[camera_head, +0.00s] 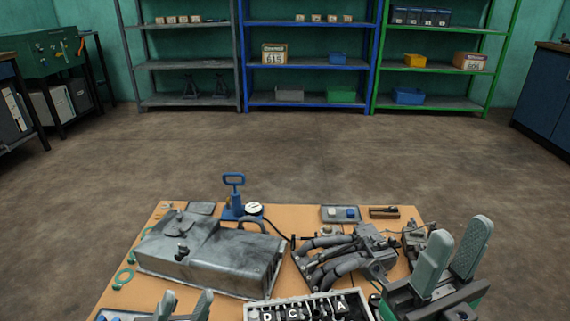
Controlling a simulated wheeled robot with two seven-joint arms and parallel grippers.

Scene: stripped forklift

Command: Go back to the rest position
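My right gripper (458,246) is at the lower right, over the right front part of the table. Its two grey fingers point up and stand apart, with nothing between them. My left gripper (186,301) is at the bottom edge, left of centre, in front of the grey metal tank (215,252). Only its two fingertips show; they are apart with nothing seen between them. The rest of that gripper is cut off by the picture's edge.
The table (290,215) also holds a blue hand pump with a gauge (234,200), a pipe manifold (345,253), a small tray (341,213) and a lettered box (300,309). Shelves (310,66) stand along the back wall. The floor (290,150) between is clear.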

